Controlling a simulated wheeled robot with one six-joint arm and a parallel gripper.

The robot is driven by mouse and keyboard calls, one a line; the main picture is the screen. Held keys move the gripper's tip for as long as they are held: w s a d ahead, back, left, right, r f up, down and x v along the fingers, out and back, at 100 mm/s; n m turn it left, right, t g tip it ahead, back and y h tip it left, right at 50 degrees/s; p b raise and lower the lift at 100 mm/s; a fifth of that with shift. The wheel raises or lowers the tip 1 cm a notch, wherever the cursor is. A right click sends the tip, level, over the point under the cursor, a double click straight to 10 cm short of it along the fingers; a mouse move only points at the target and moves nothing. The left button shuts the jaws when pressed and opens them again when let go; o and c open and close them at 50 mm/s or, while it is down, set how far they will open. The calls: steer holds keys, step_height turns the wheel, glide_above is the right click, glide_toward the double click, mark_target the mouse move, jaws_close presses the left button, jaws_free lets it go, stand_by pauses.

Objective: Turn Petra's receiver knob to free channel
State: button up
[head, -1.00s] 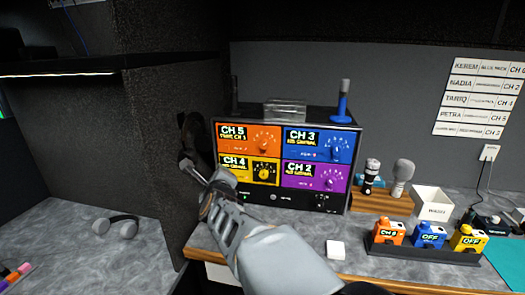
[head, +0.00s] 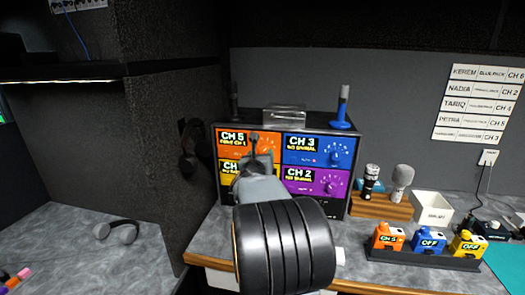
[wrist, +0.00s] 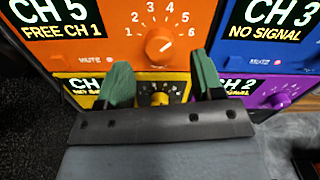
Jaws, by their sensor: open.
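The orange receiver (head: 232,148) is the upper left panel of the rack; its screen reads CH 5, FREE CH 1. Its round orange knob (wrist: 160,43) sits below a dial numbered 1 to 6; I cannot tell its pointer's exact setting. The wall list (head: 477,103) has a Petra row ending in CH 5. My gripper (wrist: 162,80) is open, with its two green fingers apart and nothing between them. In the wrist view the fingertips are just below the orange knob, one to each side. In the head view my arm hides part of the orange panel.
The blue CH 3 (head: 318,149), purple CH 2 (head: 315,181) and yellow CH 4 (head: 228,178) receivers adjoin it. Microphones (head: 400,183), a white box (head: 432,206) and coloured packs (head: 429,238) stand right. A dark partition (head: 160,130) rises left.

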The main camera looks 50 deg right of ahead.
mark_target(263, 151)
steer(key=shift+p+x, duration=0.35)
steer(key=shift+x, duration=1.4)
steer(key=c, duration=0.9)
